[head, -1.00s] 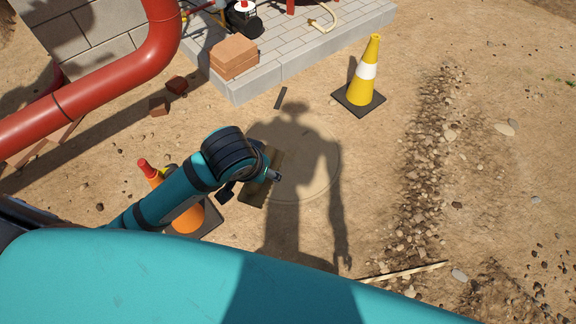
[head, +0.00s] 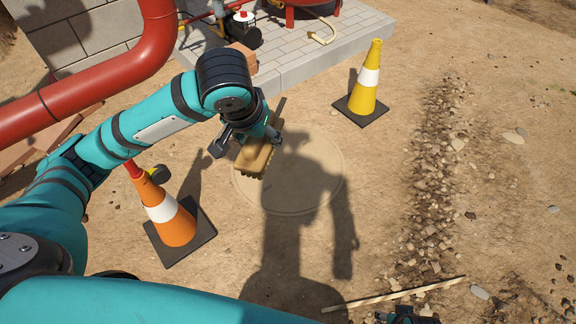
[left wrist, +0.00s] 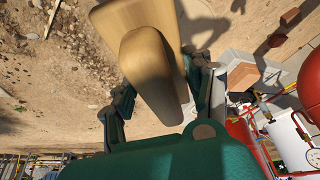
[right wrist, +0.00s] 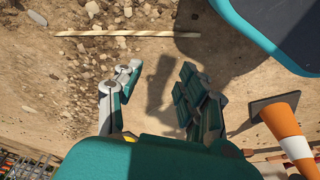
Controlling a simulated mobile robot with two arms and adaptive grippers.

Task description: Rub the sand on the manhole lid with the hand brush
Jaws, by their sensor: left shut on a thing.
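The manhole lid (head: 312,192) is a round, sand-coloured disc flush with the ground in the head view, partly under my shadow. The sand on it can hardly be told from the ground around it. My left gripper (head: 250,141) is shut on the wooden hand brush (head: 254,158), over the lid's upper left edge. The brush's wooden body (left wrist: 150,62) fills the middle of the left wrist view between the fingers. Whether its bristles touch the lid cannot be told. My right gripper (right wrist: 152,95) is open and empty above bare ground in the right wrist view.
An orange-white cone (head: 170,220) stands left of the lid, below my left arm. A yellow-white cone (head: 367,85) stands beyond the lid at the upper right. A wooden stick (head: 392,294) lies at the lower right, near a strip of stones (head: 436,170). Red pipe (head: 110,85) runs at upper left.

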